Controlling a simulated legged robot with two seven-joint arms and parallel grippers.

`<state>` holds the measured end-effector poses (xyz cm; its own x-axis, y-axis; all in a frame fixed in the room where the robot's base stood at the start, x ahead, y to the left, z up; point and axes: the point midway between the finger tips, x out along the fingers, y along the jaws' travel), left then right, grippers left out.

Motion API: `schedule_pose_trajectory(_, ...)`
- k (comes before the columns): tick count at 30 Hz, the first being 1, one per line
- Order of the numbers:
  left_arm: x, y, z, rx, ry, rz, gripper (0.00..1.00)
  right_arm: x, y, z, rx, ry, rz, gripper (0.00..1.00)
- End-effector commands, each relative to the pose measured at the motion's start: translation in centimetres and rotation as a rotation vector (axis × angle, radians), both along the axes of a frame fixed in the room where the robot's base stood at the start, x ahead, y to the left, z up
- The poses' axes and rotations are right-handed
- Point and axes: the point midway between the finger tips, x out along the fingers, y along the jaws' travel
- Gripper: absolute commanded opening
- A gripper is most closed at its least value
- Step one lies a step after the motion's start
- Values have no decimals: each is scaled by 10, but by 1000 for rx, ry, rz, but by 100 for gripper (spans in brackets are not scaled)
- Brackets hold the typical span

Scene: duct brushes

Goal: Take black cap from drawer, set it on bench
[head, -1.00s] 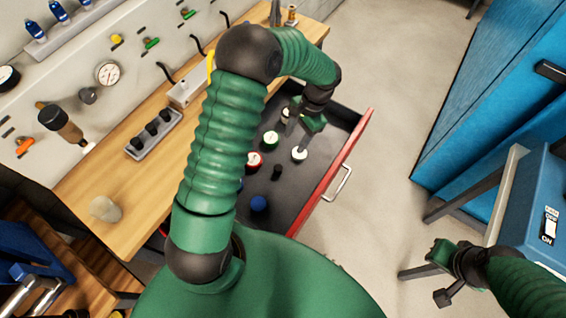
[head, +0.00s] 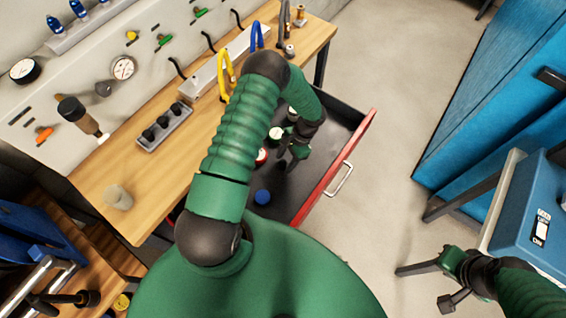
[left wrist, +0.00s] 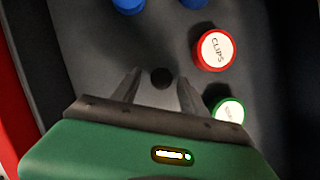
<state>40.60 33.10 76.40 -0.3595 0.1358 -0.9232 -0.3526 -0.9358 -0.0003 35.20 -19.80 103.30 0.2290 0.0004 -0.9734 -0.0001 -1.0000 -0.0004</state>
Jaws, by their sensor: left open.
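The black cap (left wrist: 161,78) stands on the dark floor of the open drawer (head: 288,196). In the left wrist view it is between the fingertips of my left gripper (left wrist: 158,88), with space on both sides. My left gripper is open and low inside the drawer in the head view (head: 287,158), where it and the arm hide most or all of the cap. The wooden bench (head: 150,190) is left of the drawer. My right gripper (head: 447,268) is at the lower right, away from the drawer; its jaws are unclear.
A blue cap (head: 262,197) is also in the drawer. The bench holds a grey rack (head: 165,130) and a pale cup (head: 118,197); its near-left part is mostly clear.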

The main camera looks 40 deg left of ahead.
Motion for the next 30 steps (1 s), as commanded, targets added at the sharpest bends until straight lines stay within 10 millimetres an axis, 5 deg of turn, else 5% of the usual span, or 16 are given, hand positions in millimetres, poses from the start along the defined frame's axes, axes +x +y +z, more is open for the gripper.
schedule_pose_trajectory(9, -4, 2, -15, 1, -2, 1, 51, 0, 0, 2, 0, 0, 0, 19)
schedule_pose_trajectory(21, -3, 2, -14, 1, -2, 1, 0, 0, 0, 2, 0, 0, 0, 19)
schedule_pose_trajectory(30, -3, 2, -13, 1, -2, 1, 0, 0, 0, 2, 0, 0, 0, 19)
